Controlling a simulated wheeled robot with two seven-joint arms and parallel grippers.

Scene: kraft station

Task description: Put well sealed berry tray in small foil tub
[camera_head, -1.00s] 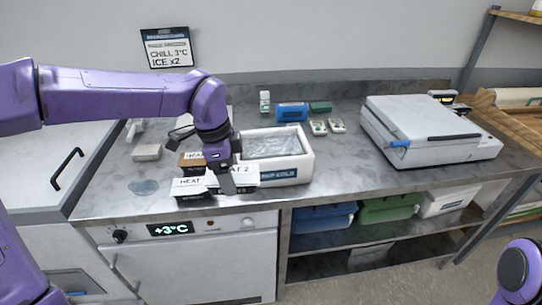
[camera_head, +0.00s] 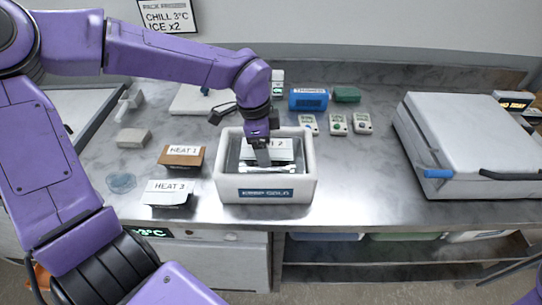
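The berry tray labelled HEAT 2 (camera_head: 284,150) is a dark, shallow tray with a white label. It sits level inside the white foil-lined tub (camera_head: 227,188), whose front carries a blue label. My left gripper (camera_head: 263,158) reaches down over the tub and is shut on the HEAT 2 tray, with one dark finger showing in front of it. The far finger and the tray's underside are hidden. A brown tray labelled HEAT 1 (camera_head: 181,155) and a tray labelled HEAT 3 (camera_head: 171,192) stand left of the tub. My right gripper is not in view.
A blue pack (camera_head: 308,99), a green pack (camera_head: 347,94) and several small white devices (camera_head: 338,124) lie behind and right of the tub. A large grey lidded machine (camera_head: 470,137) stands at the right. The counter between tub and machine is clear.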

